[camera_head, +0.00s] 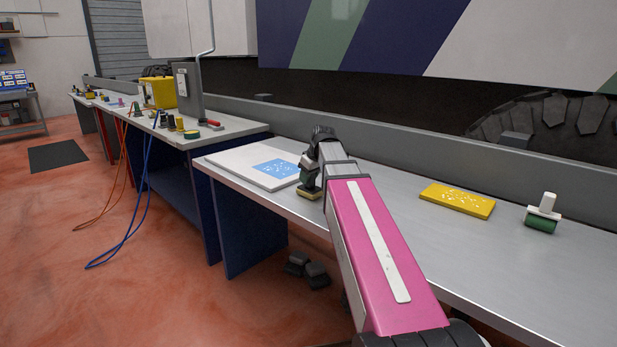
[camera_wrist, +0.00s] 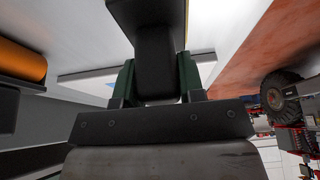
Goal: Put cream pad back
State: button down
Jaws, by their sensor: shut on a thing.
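My gripper (camera_head: 309,172) is at the far end of my pink arm, over the near bench at the right edge of the white board. It is shut on a dark-handled block with a cream underside, which I take for the cream pad (camera_head: 310,193). The cream face points down, low at the bench's front edge; I cannot tell whether it touches the surface.
The white board (camera_head: 238,166) bears a speckled blue patch (camera_head: 277,168). The bench (camera_head: 400,190) is clear between. Dark blocks (camera_head: 307,268) lie on the floor.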

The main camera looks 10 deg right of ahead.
jog(key=shift+f, duration=0.15)
jog(key=c, duration=0.7)
grip_release()
jog(key=shift+c, duration=0.2)
